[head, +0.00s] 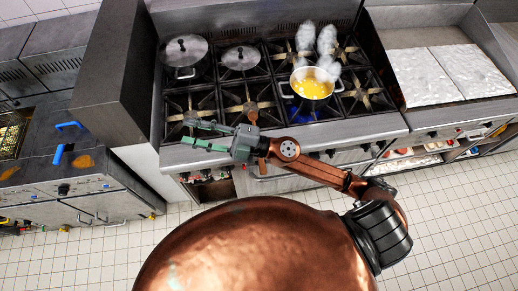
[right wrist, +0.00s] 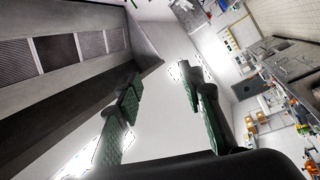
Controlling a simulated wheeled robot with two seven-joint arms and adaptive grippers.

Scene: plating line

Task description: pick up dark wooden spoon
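A small brown, elongated thing (head: 252,113) lies on the stove near the front burners, just above my right gripper's base in the head view. It may be the dark wooden spoon, but it is too small to be sure. My right gripper (head: 187,131) is over the stove's front edge, its green fingers pointing left. The fingers are apart with nothing between them. The right wrist view shows the same open fingers (right wrist: 160,78) against a pale wall or ceiling, and no spoon. My left gripper is not in view.
A steaming pot of yellow food (head: 312,88) stands on the stove's right side. A lidded pot (head: 186,51) and a lidded pan (head: 241,58) stand at the back left. A flat griddle (head: 420,78) is at right, a fryer with blue handles (head: 58,153) at left. Tiled floor lies in front.

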